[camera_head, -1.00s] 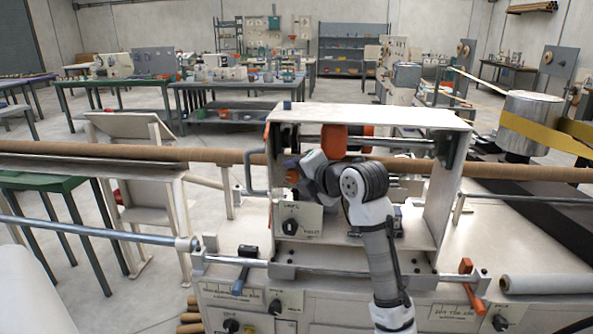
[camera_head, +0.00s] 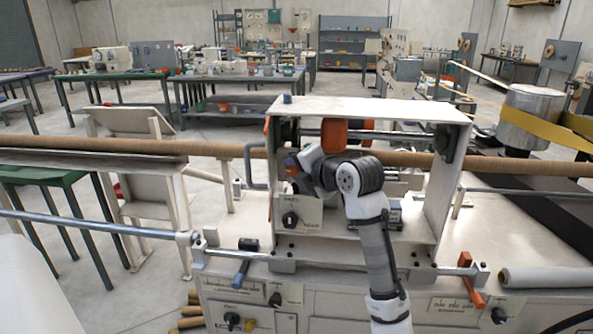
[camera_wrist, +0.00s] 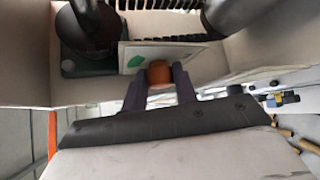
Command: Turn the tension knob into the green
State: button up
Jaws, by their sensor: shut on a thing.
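The tension knob (camera_wrist: 158,76) appears as a small orange-brown piece in the wrist view, between the two dark fingers of my gripper (camera_wrist: 158,82). My gripper is shut on it. Behind the knob is a pale plate (camera_wrist: 128,56) with a green patch (camera_wrist: 138,61) up and left of the knob. The rest of the plate's scale and any pointer are hidden or too small to read. In the head view my gripper (camera_head: 291,164) reaches into the left side of the winder's open frame (camera_head: 370,108); my wrist hides the knob there.
A black selector knob (camera_head: 291,219) sits on a panel just below my gripper. A long brown tube (camera_head: 215,149) runs across the winder. An orange roller (camera_head: 334,135) hangs above my wrist. The frame's right wall (camera_head: 440,205) stands right of my arm.

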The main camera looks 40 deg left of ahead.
jog(key=shift+f, duration=0.2)
jog(key=y+b, duration=0.1)
jog(key=b, duration=0.1)
jog(key=m+y+b, duration=0.1)
jog(key=b, duration=0.1)
jog(key=shift+f+m+b, duration=0.3)
jog(key=shift+f+b, duration=0.05)
jog(key=shift+f, duration=0.05)
jog(key=m+y+b, duration=0.1)
jog(key=b, duration=0.2)
jog(key=m+y+b, duration=0.2)
jog(key=b, duration=0.2)
jog(key=shift+f, duration=0.3)
jog(key=m+t+y+b, duration=0.2)
jog(key=m+b, duration=0.1)
jog(key=b, duration=0.1)
jog(key=shift+s+a+m+t+y+b, duration=0.1)
jog(key=shift+m+t+y+b, duration=0.25)
jog(key=shift+m+t+b, duration=0.65)
jog(key=shift+a+m+t+y+b, duration=0.1)
jog(key=shift+m+t+y+b, duration=0.35)
jog(key=shift+m, duration=0.95)
jog(key=shift+r+t, duration=0.1)
jog(key=shift+t, duration=0.25)
jog(key=o, duration=1)
jog(key=shift+d, duration=0.1)
jog(key=shift+c, duration=0.2)
